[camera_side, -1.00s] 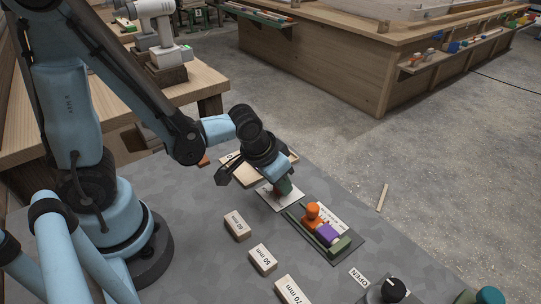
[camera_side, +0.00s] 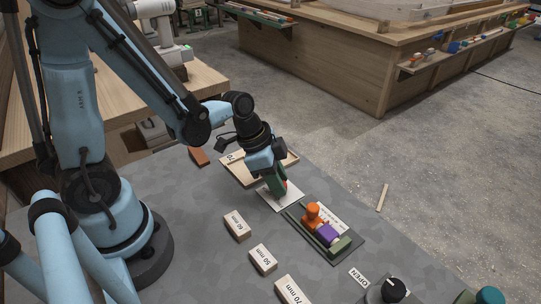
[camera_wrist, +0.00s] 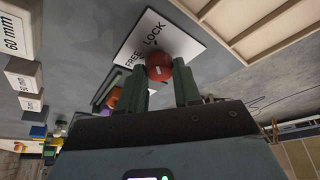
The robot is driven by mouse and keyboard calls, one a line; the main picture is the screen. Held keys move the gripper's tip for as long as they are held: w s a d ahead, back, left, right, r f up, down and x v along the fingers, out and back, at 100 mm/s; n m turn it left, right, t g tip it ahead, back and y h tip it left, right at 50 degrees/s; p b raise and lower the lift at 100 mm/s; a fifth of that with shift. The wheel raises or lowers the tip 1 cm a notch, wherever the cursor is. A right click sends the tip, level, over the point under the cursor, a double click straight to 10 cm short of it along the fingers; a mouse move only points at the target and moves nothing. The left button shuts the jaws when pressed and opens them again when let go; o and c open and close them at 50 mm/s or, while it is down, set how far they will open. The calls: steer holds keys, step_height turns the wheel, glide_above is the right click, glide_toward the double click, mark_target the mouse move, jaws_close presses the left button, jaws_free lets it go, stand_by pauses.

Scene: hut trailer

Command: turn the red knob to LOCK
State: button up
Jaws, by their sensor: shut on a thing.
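The red knob (camera_wrist: 158,66) stands on a white plate (camera_wrist: 190,42) printed with the words FREE and LOCK. My gripper (camera_wrist: 159,78) has its two green fingers on either side of the knob and is shut on it. A small pale mark shows on the knob's face; I cannot tell which word it points to. In the side view, my gripper (camera_side: 278,190) is low over the white plate (camera_side: 289,202), and its green fingers hide most of the knob.
A shallow wooden tray (camera_side: 245,176) lies just behind the plate. A dark board (camera_side: 345,252) with orange, purple and green parts is close on the right. Several labelled wooden blocks (camera_side: 263,260) and a black knob (camera_side: 393,289) lie nearer the front.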

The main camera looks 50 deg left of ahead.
steer(key=shift+m, duration=0.3)
steer(key=o, duration=1.1)
steer(key=shift+c, duration=0.2)
steer(key=v, duration=1.2)
steer(key=shift+w, duration=0.1)
steer(key=n+t+y, duration=0.1)
steer(key=n, duration=0.2)
steer(key=r+n+t+y, duration=0.1)
steer(key=n, duration=0.2)
steer(key=n+t+y, duration=0.1)
steer(key=n, duration=0.2)
steer(key=shift+w+a+r+t, duration=0.15)
steer(key=shift+a+t, duration=0.1)
steer(key=shift+t, duration=0.15)
